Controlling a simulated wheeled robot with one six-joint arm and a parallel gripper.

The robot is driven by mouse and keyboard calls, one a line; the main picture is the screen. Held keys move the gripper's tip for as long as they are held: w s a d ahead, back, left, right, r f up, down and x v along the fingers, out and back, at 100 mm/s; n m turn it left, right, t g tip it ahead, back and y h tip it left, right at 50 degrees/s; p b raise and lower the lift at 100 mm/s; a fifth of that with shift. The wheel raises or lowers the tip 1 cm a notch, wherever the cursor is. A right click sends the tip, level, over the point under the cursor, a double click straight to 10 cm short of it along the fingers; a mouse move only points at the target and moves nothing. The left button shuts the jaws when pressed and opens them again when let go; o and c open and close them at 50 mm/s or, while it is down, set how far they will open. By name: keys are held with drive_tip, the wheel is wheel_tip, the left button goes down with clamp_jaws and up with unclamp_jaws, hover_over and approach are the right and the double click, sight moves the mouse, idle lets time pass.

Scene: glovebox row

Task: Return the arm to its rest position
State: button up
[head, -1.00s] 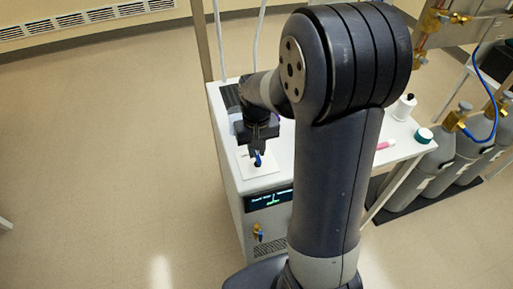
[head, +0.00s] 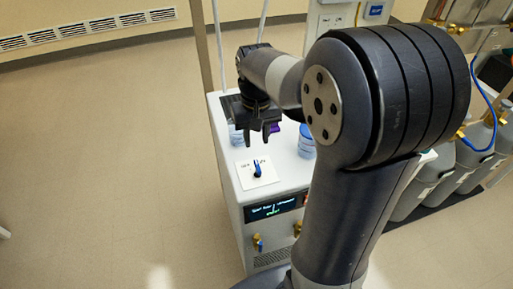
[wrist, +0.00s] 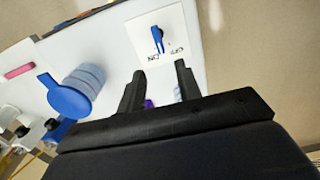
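My gripper (head: 257,140) is at the end of my raised arm, above the back part of the white cabinet top in the head view. Its two fingers stand apart with nothing held between them, which the wrist view (wrist: 160,84) also shows. A blue switch knob (head: 257,170) on a white plate (head: 266,181) is on the cabinet top in front of the gripper and apart from it. The knob (wrist: 157,38) shows in the wrist view beyond the fingertips, next to an ON/OFF label. My upper arm hides the right part of the cabinet top.
The white cabinet (head: 228,170) has a lit display (head: 273,208) and brass valves on its front. A blue-lidded jar (head: 306,142) stands right of the gripper. A pink item (wrist: 19,71) lies on the top. Grey gas cylinders (head: 447,170) stand right. The floor at left is clear.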

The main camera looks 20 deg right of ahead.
sight(256, 162)
drive_tip(key=shift+r, duration=0.85)
wheel_tip(256, 162, down, 11)
drive_tip(key=shift+r, duration=0.1)
idle(0.5)
